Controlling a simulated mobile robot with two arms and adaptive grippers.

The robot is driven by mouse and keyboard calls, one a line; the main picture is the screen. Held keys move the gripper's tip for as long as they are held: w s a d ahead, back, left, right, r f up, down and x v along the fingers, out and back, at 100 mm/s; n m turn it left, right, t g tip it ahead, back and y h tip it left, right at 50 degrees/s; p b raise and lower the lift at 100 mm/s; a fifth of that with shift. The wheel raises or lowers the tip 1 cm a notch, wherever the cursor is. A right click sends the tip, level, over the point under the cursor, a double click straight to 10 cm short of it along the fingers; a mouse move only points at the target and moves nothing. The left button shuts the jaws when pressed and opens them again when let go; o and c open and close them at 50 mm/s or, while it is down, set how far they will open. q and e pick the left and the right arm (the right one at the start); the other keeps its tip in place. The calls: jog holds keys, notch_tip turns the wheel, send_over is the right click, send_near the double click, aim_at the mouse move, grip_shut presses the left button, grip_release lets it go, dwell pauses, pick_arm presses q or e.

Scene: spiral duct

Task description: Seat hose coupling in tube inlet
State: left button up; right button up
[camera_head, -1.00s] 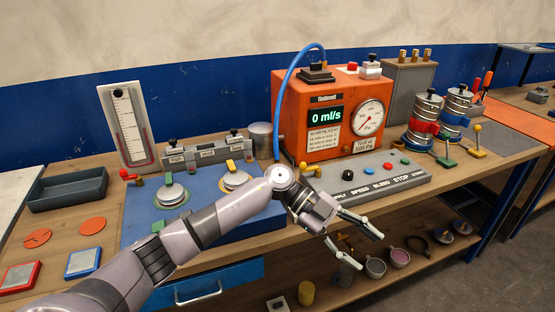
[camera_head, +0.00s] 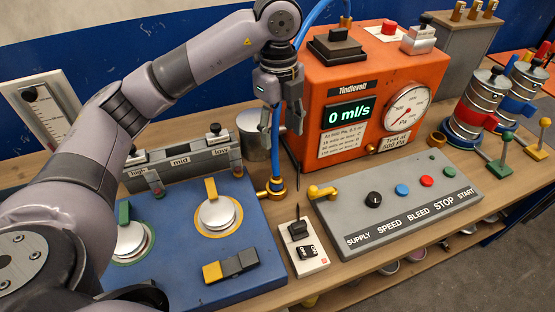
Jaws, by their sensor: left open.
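The blue hose (camera_head: 277,150) comes over the orange test box and hangs down in front of its left side. Its lower end meets a brass coupling (camera_head: 274,187), which stands in or on a brass ring at the right edge of the blue board. My left gripper (camera_head: 281,131) points down above the coupling. Its jaws are open, one finger on each side of the hose. I cannot tell whether either finger touches it. I cannot identify the tube inlet for certain. My right gripper is out of view.
The orange box (camera_head: 440,80) stands close right of my gripper. A grey manifold (camera_head: 185,163) marked high, mid and low is to the left. A white switch block (camera_head: 302,250) and a grey control panel (camera_head: 390,205) lie in front. A metal cup (camera_head: 252,138) stands behind.

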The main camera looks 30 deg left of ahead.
pick_arm(q)
jog(key=a, duration=0.1)
jog(key=p, duration=0.3)
send_over(276, 174)
notch_tip(276, 174, down, 11)
jog(key=shift+d+r, duration=0.1)
jog(key=shift+r, duration=0.1)
jog(key=shift+f+p, duration=0.3)
jog(key=shift+f, duration=0.15)
notch_tip(276, 174, down, 4)
jog(key=shift+s+f+p, duration=0.1)
jog(key=shift+f+p, duration=0.1)
jog(key=shift+p, duration=1.05)
jog(key=shift+f, duration=0.35)
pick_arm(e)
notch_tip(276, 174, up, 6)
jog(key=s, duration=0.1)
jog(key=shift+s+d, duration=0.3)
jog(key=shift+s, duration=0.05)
pick_arm(q)
jog(key=shift+c, duration=0.2)
grip_shut()
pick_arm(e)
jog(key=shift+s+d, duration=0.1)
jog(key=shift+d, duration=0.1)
